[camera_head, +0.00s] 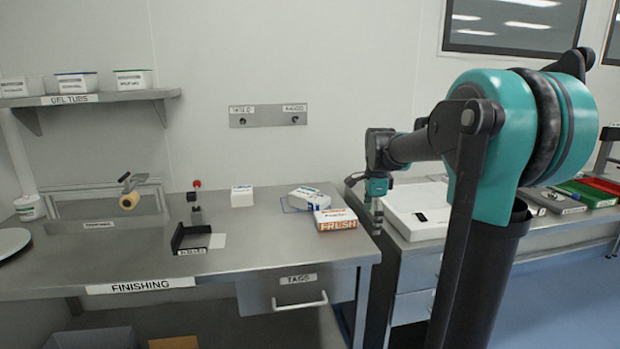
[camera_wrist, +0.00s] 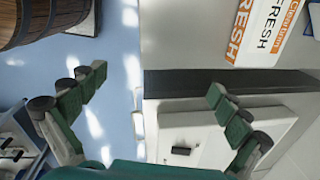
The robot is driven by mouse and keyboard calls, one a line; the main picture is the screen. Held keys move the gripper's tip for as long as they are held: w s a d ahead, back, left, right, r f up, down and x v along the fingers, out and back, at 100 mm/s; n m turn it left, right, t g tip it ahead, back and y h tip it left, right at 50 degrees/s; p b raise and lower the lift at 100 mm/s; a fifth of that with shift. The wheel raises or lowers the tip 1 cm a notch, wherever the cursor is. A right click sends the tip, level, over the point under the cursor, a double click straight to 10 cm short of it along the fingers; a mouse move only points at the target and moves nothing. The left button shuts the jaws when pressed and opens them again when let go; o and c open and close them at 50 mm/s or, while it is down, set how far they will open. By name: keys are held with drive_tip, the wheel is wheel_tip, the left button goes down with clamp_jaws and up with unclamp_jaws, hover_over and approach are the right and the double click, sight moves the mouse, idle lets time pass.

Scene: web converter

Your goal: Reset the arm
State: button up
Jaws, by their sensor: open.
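My arm reaches out from the right in the head view, and my gripper (camera_head: 377,222) points down near the right end of the finishing bench (camera_head: 240,262), beside the white case (camera_head: 415,212). In the wrist view my gripper (camera_wrist: 157,80) has its two green fingers spread wide, with nothing between them but floor and bench edge below. An orange and white FRESH box (camera_head: 336,219) lies on the bench left of my gripper. It also shows at the top right of the wrist view (camera_wrist: 265,30).
A blue and white box (camera_head: 309,197), a white block (camera_head: 242,196) and a black tray (camera_head: 190,240) stand on the bench. A wooden barrel (camera_wrist: 45,18) stands on the blue floor.

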drive_tip(key=s+f+n+t, duration=0.1)
drive_tip(key=s+f+n, duration=0.7)
drive_tip(key=s, duration=0.3)
drive_tip(key=s+f+n+t, duration=0.2)
drive_tip(key=s+f+n, duration=0.7)
drive_tip(key=s, duration=0.3)
drive_tip(key=shift+s+d+f, duration=0.2)
drive_tip(key=shift+f, duration=0.25)
